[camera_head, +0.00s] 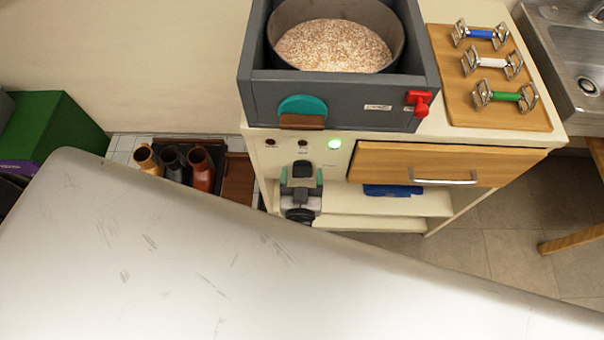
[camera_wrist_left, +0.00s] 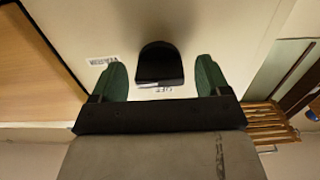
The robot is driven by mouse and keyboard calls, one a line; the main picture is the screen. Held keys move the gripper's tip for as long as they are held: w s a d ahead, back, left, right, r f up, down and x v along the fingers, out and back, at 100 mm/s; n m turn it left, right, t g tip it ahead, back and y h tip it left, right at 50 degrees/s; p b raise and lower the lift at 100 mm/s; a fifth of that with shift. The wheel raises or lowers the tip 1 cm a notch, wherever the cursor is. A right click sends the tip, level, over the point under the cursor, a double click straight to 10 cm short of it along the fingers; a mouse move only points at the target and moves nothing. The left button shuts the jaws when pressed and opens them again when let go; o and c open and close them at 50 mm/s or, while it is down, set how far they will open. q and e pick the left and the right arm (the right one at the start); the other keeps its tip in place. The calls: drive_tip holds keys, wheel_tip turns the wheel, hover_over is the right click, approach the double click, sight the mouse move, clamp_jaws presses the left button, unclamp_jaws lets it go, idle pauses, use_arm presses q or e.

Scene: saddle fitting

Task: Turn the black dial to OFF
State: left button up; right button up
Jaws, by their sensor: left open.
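The black dial (camera_head: 302,168) is on the pale front panel of the cabinet, below a row of small lamps. In the left wrist view the dial (camera_wrist_left: 160,63) stands between my green fingertips, with a gap on each side. A small printed label (camera_wrist_left: 162,88) lies by the dial, too small to read surely. My left gripper (camera_head: 302,177) is open at the dial, one finger to each side; it also shows in the left wrist view (camera_wrist_left: 160,77). The right lamp (camera_head: 334,144) glows green; the other two are dark. My right gripper is not in view.
A grey box with a grain-filled pot (camera_head: 332,46) stands on top, with a red valve (camera_head: 420,102). A wooden drawer (camera_head: 440,165) is right of the dial. A board (camera_head: 535,118) with colored-handled tools and a sink (camera_head: 575,65) are further right.

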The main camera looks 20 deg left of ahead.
use_arm(q)
drive_tip(key=c, duration=0.9)
drive_tip(key=shift+c, duration=0.2)
drive_tip(key=shift+n, duration=0.4)
drive_tip(key=n, duration=0.3)
drive_tip(key=shift+f+n, duration=0.1)
drive_tip(key=shift+n, duration=0.3)
drive_tip(key=n+b, duration=0.1)
drive_tip(key=n, duration=0.3)
drive_tip(key=shift+n, duration=0.3)
drive_tip(key=n+b, duration=0.2)
drive_tip(key=n, duration=0.2)
drive_tip(key=n+b, duration=0.1)
drive_tip(key=n, duration=0.3)
drive_tip(key=shift+n, duration=0.3)
